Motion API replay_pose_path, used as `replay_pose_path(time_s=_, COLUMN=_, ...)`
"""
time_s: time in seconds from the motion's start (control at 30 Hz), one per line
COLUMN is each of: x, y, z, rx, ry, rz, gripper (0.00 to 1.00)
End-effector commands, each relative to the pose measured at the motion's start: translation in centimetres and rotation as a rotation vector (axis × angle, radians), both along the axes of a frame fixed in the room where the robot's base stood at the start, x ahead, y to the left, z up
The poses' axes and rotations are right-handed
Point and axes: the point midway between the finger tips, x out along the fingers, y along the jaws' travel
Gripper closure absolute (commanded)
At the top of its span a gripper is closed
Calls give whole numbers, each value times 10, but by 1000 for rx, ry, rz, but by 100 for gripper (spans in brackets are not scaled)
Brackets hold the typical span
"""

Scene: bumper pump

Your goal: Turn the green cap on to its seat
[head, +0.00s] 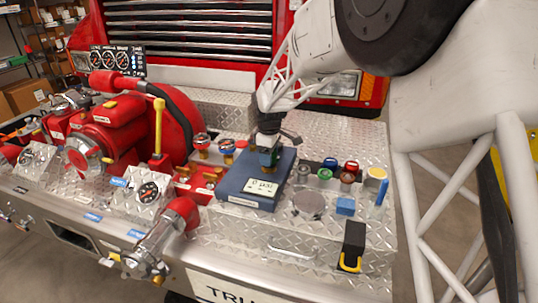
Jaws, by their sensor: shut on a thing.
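My gripper (268,143) points down over the blue box (254,186), which has a white "0 psi" plate on its top. It is shut on a small dark green piece (265,159), which looks like the green cap. Brass (266,169) shows just below that piece, at the box top, and looks like the seat. The cap looks roughly upright. The fingers hide much of it, and I cannot tell whether it touches the brass or how far on it sits. Another green round part (324,174) lies on the deck to the right.
Beside the box stand blue (330,163), red (351,166) and brown (347,178) round parts and a yellow-topped one (377,172). A blue marker (381,198) stands at right. Red-topped valves (202,142) and a yellow lever (159,125) rise at left.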

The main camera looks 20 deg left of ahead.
Motion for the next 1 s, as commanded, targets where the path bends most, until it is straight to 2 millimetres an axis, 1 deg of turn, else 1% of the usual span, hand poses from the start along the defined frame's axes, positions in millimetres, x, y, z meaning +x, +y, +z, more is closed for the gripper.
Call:
replay_pose_path(time_s=0.5, x=1, y=0, z=2, rx=2, ry=-2, rz=-366, gripper=69)
replay_pose_path(time_s=0.67, x=1, y=0, z=3, rx=2, ry=-2, rz=-413, gripper=69)
replay_pose_path(time_s=1.0, x=1, y=0, z=3, rx=3, ry=-2, rz=-421, gripper=69)
